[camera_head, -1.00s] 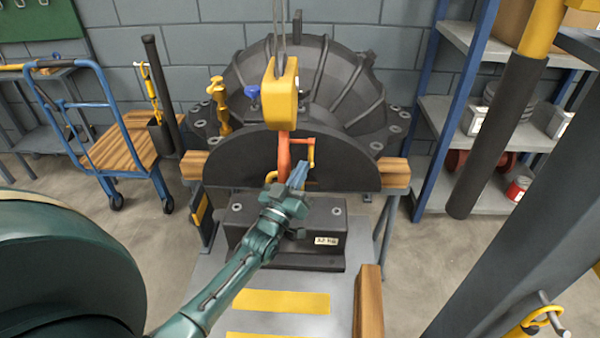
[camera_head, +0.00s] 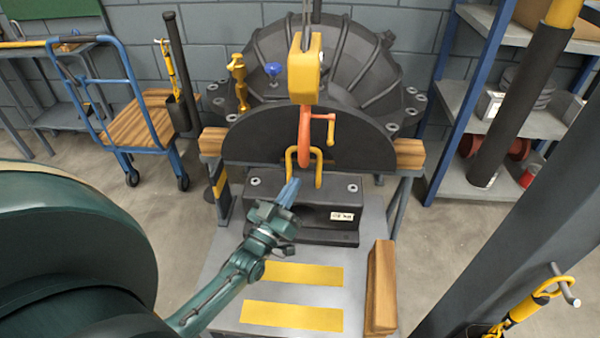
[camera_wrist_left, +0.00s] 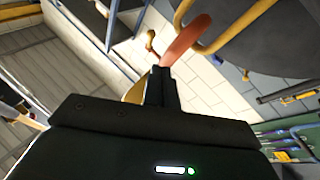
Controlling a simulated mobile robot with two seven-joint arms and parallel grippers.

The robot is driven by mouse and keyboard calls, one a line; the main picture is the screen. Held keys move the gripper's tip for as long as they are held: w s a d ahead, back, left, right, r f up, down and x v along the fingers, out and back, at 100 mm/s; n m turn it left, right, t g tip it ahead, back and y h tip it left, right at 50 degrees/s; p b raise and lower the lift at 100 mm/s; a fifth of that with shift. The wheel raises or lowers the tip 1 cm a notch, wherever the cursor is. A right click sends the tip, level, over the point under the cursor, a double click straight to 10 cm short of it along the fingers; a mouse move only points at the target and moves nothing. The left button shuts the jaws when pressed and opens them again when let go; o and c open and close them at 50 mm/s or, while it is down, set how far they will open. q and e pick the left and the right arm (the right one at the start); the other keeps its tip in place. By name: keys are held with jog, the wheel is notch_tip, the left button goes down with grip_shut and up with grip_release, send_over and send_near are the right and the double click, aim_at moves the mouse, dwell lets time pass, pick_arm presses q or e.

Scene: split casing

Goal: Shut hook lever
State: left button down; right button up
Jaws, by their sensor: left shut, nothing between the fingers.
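The orange-red hook (camera_head: 304,132) hangs below a yellow hoist block (camera_head: 304,70), in front of a black half-round plate. The yellow hook lever (camera_head: 331,128) sticks out to the right of the hook and bends down. A yellow lifting loop (camera_head: 319,172) stands at the hook's lower end; I cannot tell how they meet. My left gripper (camera_head: 289,191) is shut and empty, below and left of the hook, apart from it. In the left wrist view the hook (camera_wrist_left: 187,40) and lever (camera_wrist_left: 151,42) lie beyond the shut fingertips (camera_wrist_left: 160,72). My right gripper is not in view.
A black weight block (camera_head: 300,222) with a label sits under the loop. A wooden beam (camera_head: 381,285) lies at the right of the grey platform (camera_head: 225,250). A dark finned casing (camera_head: 330,60) stands behind. A blue cart (camera_head: 130,125) is left and shelves (camera_head: 460,90) are right.

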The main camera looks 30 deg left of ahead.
pick_arm(q)
jog(key=shift+s+f, duration=0.2)
jog(key=shift+s, duration=0.1)
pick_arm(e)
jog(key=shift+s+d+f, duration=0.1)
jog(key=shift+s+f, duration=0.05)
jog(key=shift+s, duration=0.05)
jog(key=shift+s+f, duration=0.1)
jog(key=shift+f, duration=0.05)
pick_arm(q)
jog(key=r, duration=0.1)
jog(key=s+r, duration=0.1)
jog(key=r, duration=0.1)
jog(key=d+r+b, duration=0.1)
jog(key=shift+s+r, duration=0.2)
jog(key=shift+s, duration=0.05)
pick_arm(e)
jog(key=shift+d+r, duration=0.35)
